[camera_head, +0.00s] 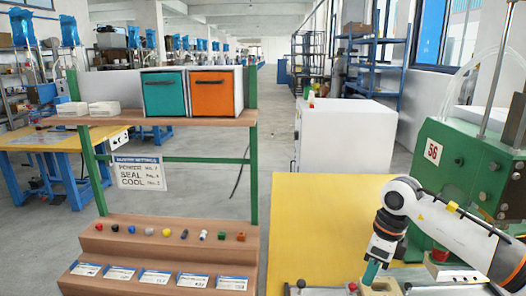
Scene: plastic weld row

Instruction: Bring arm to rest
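My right arm comes in from the right edge, white with dark joints. Its gripper (372,270) points down and slightly left over a fixture (384,288) at the front of the yellow table. A teal piece shows at the gripper's tip, in line with it and just above or touching a pale block in the fixture. I cannot tell whether this piece is held or is part of the fingers, nor how far the fingers are apart. My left arm and gripper are not in view.
A green machine (455,170) marked 56 stands beside my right arm. The yellow table (320,215) is clear left of the arm. A wooden stepped rack (165,255) on the left holds several small coloured parts, with teal (164,100) and orange (212,98) bins above.

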